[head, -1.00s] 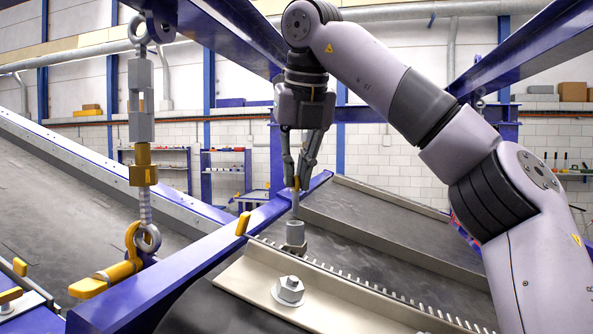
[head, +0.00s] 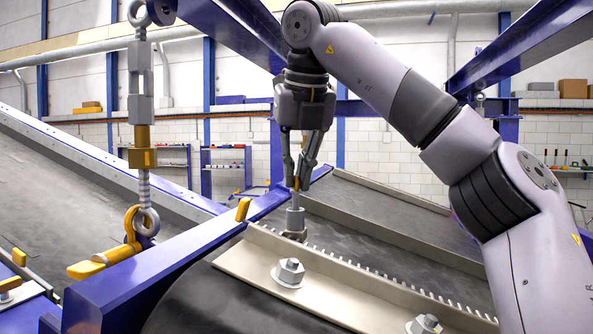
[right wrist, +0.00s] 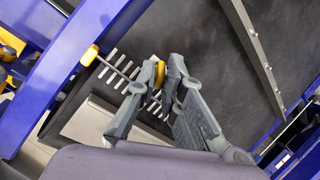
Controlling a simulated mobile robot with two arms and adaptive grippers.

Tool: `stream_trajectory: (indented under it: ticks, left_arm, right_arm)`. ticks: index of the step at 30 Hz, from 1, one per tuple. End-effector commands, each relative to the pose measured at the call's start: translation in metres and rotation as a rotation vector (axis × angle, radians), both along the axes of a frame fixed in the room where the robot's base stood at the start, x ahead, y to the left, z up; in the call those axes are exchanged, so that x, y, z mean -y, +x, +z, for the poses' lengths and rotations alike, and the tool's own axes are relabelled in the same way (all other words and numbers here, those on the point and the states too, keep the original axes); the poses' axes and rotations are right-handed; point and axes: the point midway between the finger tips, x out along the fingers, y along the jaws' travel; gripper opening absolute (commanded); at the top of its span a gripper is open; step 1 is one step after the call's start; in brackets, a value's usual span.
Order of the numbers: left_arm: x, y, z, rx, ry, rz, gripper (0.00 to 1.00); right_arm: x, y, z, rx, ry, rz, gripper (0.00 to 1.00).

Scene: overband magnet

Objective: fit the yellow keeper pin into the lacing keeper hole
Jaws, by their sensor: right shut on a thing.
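My right gripper (head: 297,186) is shut on the yellow keeper pin (head: 296,183), whose yellow top shows between the fingertips. Its thin grey shaft points straight down into the upright grey collar (head: 295,218) beside the toothed belt lacing. Only a short length of shaft shows above the collar; the hole and the pin's lower end are hidden. In the right wrist view the pin's yellow head (right wrist: 160,74) shows between the fingers, and the collar cannot be made out. My left gripper is in neither view.
A cream clamp plate (head: 340,285) with bolts lies just in front of the collar. A yellow-ended handle (head: 243,209) stands close on its left. A turnbuckle with a yellow hook (head: 132,225) hangs at left. Blue beams cross above and behind.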

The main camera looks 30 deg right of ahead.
Motion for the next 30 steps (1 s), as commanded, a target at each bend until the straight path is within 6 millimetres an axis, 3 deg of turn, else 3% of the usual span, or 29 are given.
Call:
stream_trajectory:
  ticks: [25,26,30]
  left_arm:
    - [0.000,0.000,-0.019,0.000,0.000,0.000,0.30]
    - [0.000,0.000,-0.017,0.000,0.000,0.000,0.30]
    - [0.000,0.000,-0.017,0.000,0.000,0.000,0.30]
  right_arm:
    - [0.000,0.000,-0.022,0.000,0.000,0.001,0.00]
    - [0.000,0.000,-0.021,0.000,0.000,0.001,0.11]
    - [0.000,0.000,-0.021,0.000,0.000,0.001,0.21]
